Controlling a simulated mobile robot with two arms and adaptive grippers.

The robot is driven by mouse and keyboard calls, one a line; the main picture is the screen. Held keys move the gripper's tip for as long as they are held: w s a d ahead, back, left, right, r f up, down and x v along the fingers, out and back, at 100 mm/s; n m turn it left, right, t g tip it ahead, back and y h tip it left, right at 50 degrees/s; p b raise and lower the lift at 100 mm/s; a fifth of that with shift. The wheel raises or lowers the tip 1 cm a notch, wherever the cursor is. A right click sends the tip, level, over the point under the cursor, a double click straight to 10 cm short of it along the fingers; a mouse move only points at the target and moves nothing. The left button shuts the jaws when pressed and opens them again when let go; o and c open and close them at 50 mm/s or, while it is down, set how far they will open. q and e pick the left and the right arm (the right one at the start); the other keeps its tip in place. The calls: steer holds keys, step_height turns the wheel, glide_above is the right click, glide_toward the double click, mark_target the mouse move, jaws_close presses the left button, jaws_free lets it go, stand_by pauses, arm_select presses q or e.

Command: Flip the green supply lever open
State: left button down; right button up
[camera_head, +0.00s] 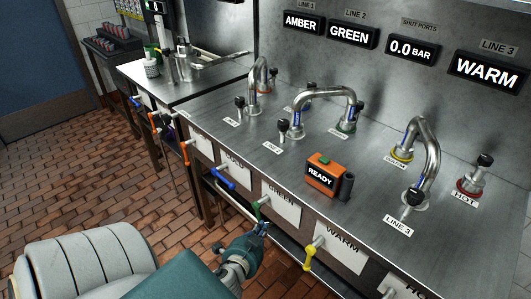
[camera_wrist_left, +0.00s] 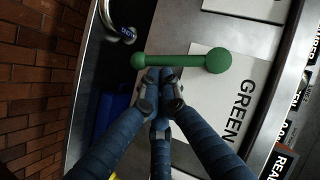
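The green supply lever (camera_head: 262,203) sits on the bench's front panel by the GREEN label (camera_head: 285,208). In the left wrist view the lever (camera_wrist_left: 182,61) is a green bar with a large round knob at its right end, lying across the picture. My left gripper (camera_head: 260,229) is just below the lever in the head view. In the left wrist view its fingers (camera_wrist_left: 160,80) are drawn together, with their tips right at the lever's bar, left of the knob. The bar is not hidden by the fingers; whether they touch it is unclear. My right gripper is not in view.
A blue lever (camera_head: 225,178) is left of the green one, and a yellow lever (camera_head: 309,257) is to its right by the WARM label (camera_head: 340,247). A metal rail (camera_head: 237,207) runs below the panel. An orange READY box (camera_head: 325,176) stands on the bench top.

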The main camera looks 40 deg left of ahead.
arm_select(q)
steer(key=shift+a+f, duration=0.35)
steer(key=shift+a, duration=0.1)
stand_by(0.6)
